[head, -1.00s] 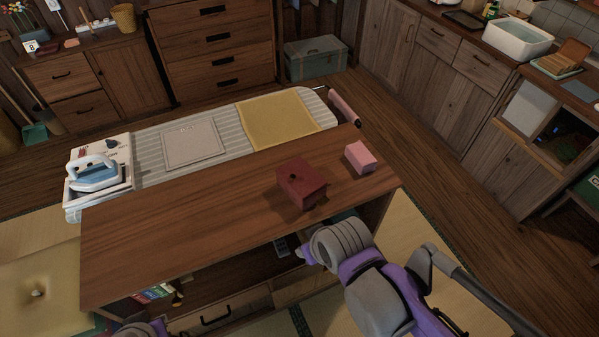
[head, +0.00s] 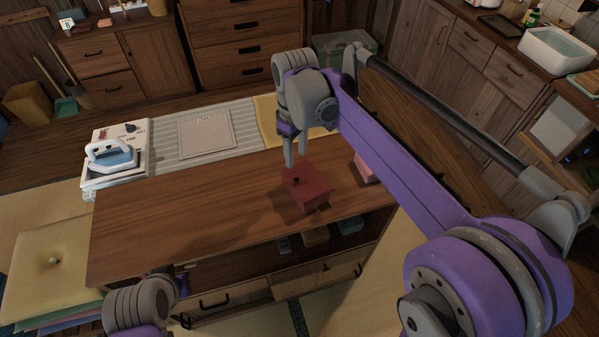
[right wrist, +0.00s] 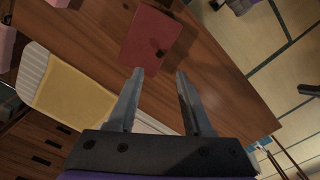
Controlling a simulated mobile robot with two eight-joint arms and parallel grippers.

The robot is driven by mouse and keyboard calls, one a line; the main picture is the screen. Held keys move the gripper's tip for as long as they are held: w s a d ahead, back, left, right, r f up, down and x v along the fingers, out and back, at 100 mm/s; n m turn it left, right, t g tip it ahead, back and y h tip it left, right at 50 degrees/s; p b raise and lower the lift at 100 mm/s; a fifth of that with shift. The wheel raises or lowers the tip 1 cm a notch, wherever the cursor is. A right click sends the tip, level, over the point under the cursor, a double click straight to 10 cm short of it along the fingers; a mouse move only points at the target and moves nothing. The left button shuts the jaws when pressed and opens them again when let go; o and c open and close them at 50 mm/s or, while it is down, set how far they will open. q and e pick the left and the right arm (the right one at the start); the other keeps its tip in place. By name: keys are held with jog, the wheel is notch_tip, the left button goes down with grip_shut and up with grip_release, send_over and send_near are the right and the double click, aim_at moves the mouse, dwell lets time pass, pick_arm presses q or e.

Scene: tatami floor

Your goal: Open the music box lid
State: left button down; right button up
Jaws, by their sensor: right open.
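The music box is a small dark red box (head: 306,188) on the wooden table top, with its lid down and a dark round spot on the lid. It also shows at the top of the right wrist view (right wrist: 153,38). My right gripper (head: 297,162) is open and empty, just behind and above the box; in the right wrist view its two fingers (right wrist: 157,78) point toward the box. I cannot tell whether a fingertip touches it. My left arm shows at the lower left, and its gripper (head: 182,319) is small and partly cut off by the frame edge.
A pink box (head: 364,168) stands right of the red box, partly hidden by my right arm. The left part of the table top (head: 190,205) is clear.

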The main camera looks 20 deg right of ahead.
aim_at(297, 179)
notch_tip(297, 179, down, 9)
dwell(0.3)
grip_shut()
dwell(1.4)
